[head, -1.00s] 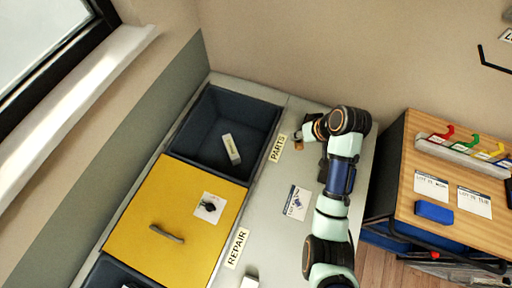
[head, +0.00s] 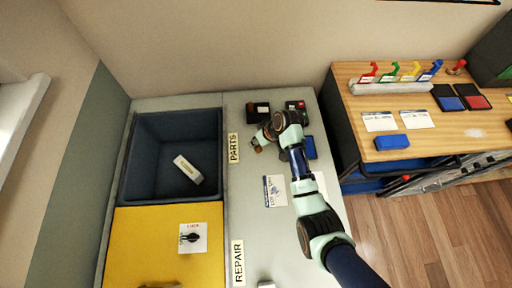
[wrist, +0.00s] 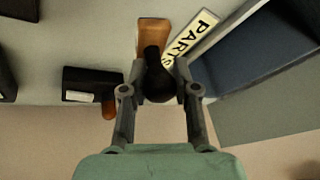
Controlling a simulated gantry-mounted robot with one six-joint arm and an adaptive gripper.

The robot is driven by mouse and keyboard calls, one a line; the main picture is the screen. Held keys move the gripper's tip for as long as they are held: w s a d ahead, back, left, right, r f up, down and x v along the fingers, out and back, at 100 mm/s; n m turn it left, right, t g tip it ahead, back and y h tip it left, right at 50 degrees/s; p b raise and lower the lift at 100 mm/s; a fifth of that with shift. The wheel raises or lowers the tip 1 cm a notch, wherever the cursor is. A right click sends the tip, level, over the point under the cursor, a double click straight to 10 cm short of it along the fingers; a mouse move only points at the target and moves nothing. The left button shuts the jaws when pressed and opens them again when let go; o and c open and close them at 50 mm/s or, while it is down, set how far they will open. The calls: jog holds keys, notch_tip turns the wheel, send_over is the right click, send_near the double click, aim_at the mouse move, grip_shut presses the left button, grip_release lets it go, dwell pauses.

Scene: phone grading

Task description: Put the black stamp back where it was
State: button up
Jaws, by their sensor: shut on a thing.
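The black stamp (wrist: 154,72) has a dark knobbed handle with an orange-brown block beyond it. My gripper (wrist: 158,92) is shut on the dark handle. In the head view my gripper (head: 265,137) is over the grey counter beside the PARTS label (head: 234,147), with the brown end of the stamp (head: 257,149) just showing. Whether the stamp touches the counter, I cannot tell. A black box (head: 258,108) stands on the counter behind the gripper. It also shows in the wrist view (wrist: 92,84), with a small brown piece beside it.
A dark open bin (head: 170,127) holding a pale labelled block (head: 187,170) lies left of the gripper. A yellow lid (head: 140,240) is in front. Another dark box (head: 297,105) and a blue item (head: 310,148) are near my arm. A wooden table (head: 350,105) with coloured hooks stands right.

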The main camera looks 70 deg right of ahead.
aim_at(258, 146)
jog(key=shift+f+b, duration=0.55)
jog(key=shift+f, duration=1.7)
jog(key=shift+f, duration=0.15)
jog(key=o, duration=0.9)
jog(key=p+v, duration=0.3)
jog(key=v, duration=0.9)
